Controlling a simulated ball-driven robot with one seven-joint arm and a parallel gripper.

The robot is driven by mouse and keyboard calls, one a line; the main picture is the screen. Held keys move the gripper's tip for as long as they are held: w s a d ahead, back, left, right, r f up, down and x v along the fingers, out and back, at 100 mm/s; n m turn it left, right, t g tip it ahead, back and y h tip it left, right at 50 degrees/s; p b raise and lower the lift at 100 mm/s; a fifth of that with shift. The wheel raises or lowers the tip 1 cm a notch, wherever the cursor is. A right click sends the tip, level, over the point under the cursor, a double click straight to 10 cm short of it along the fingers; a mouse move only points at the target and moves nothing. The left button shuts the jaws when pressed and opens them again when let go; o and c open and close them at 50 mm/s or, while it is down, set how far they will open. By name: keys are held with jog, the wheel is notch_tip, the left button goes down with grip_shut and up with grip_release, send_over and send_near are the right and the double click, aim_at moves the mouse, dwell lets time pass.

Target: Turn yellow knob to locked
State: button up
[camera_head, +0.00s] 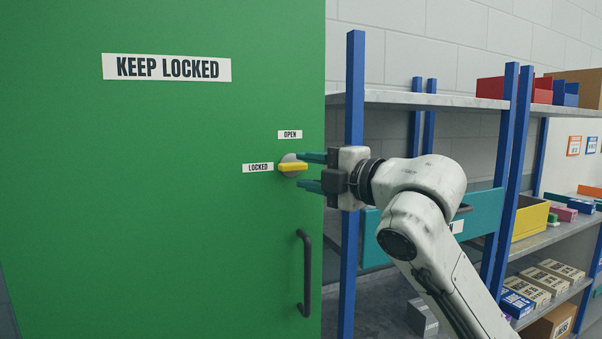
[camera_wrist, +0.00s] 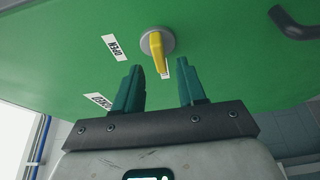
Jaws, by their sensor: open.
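The yellow knob (camera_head: 292,167) is a bar on a round grey base on the green door (camera_head: 150,200). The bar lies level in the head view, in line with the LOCKED label (camera_head: 258,168) to its left; the OPEN label (camera_head: 290,134) is above it. In the wrist view the knob (camera_wrist: 158,50) points down the picture, its lower end over a small white label. My gripper (camera_head: 311,172) is open, just right of the knob, one finger above and one below the bar's height. In the wrist view the bar's end lines up between the fingertips, with no contact visible.
A black door handle (camera_head: 304,272) is below the knob. A KEEP LOCKED sign (camera_head: 167,67) is higher on the door. Shelving with blue posts (camera_head: 354,90) and boxes stands to the right, behind my arm.

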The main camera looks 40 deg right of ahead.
jog(key=s+d+b, duration=0.1)
jog(key=s, duration=0.7)
dwell(0.4)
jog(key=a+f+m+g, duration=0.2)
jog(key=f+m, duration=0.3)
jog(key=f, duration=0.6)
jog(key=a+f+m+g+h, duration=0.1)
jog(key=a+f+m+g, duration=0.2)
jog(key=f, duration=0.9)
jog(key=a+f+m+g, duration=0.2)
jog(key=f+m, duration=0.4)
jog(key=f, duration=0.5)
jog(key=s+a+f+m+g, duration=0.35)
jog(key=s+f, duration=0.55)
jog(key=f, duration=0.5)
jog(key=s+f+m+g+h, duration=0.1)
jog(key=s+f+g, duration=0.2)
jog(key=s, duration=0.6)
jog(key=s+f+m+g, duration=0.1)
jog(key=s+f+g, duration=0.2)
jog(key=s+f, duration=0.5)
jog(key=shift+s+d+f+h, duration=0.2)
jog(key=shift+s+h, duration=0.2)
jog(key=shift+s, duration=0.15)
jog(key=shift+m, duration=0.25)
